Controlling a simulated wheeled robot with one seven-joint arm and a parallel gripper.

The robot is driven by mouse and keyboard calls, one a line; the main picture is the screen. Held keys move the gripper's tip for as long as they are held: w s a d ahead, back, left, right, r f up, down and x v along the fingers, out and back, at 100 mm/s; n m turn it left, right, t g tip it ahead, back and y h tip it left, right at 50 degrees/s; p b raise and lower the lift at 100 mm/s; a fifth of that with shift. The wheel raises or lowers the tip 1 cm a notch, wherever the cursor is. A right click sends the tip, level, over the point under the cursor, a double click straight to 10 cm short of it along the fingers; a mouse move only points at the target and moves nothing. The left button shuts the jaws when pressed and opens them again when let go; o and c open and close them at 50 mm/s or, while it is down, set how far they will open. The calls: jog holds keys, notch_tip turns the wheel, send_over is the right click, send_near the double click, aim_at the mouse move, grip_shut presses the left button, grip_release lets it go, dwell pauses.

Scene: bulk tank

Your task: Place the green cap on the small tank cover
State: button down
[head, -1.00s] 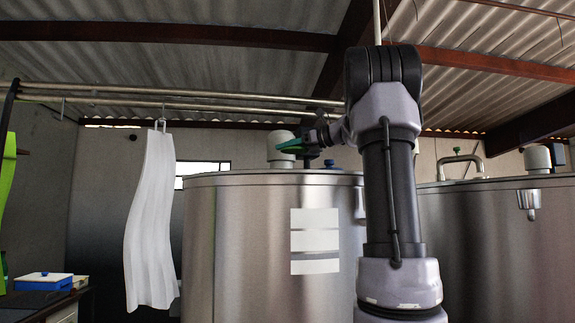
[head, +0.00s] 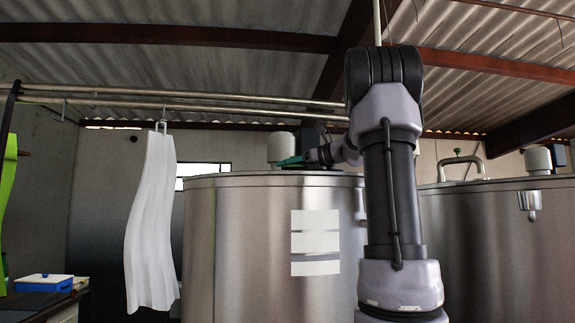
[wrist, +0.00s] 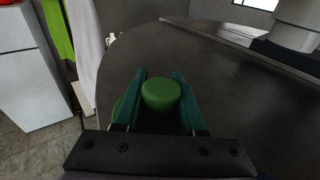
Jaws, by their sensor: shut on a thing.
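The green cap (wrist: 161,95) is round and sits between the two teal fingers of my gripper (wrist: 159,92) in the wrist view. My gripper is shut on it. In the head view my gripper (head: 289,162) is low over the top rim of the nearer steel tank (head: 255,245). The wrist view shows the flat grey tank top (wrist: 225,95) beneath and beyond the cap. I cannot tell whether the cap touches it. I cannot make out the small tank cover as a separate thing. A green sliver shows beside the left finger, partly hidden.
A white cylindrical housing (head: 281,147) stands on the tank behind my gripper. A second steel tank (head: 500,250) stands at the right. A white cloth (head: 151,225) hangs at the left. The tank top's curved edge is close on the left in the wrist view.

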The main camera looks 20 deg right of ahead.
jog(key=shift+f, duration=0.6)
jog(key=shift+c, duration=2.4)
grip_release()
jog(key=shift+f, duration=0.1)
jog(key=shift+r, duration=0.3)
jog(key=v, duration=0.4)
jog(key=r+v, duration=0.1)
jog(key=v, duration=0.7)
jog(key=shift+r, duration=0.15)
jog(key=shift+s+d, duration=0.1)
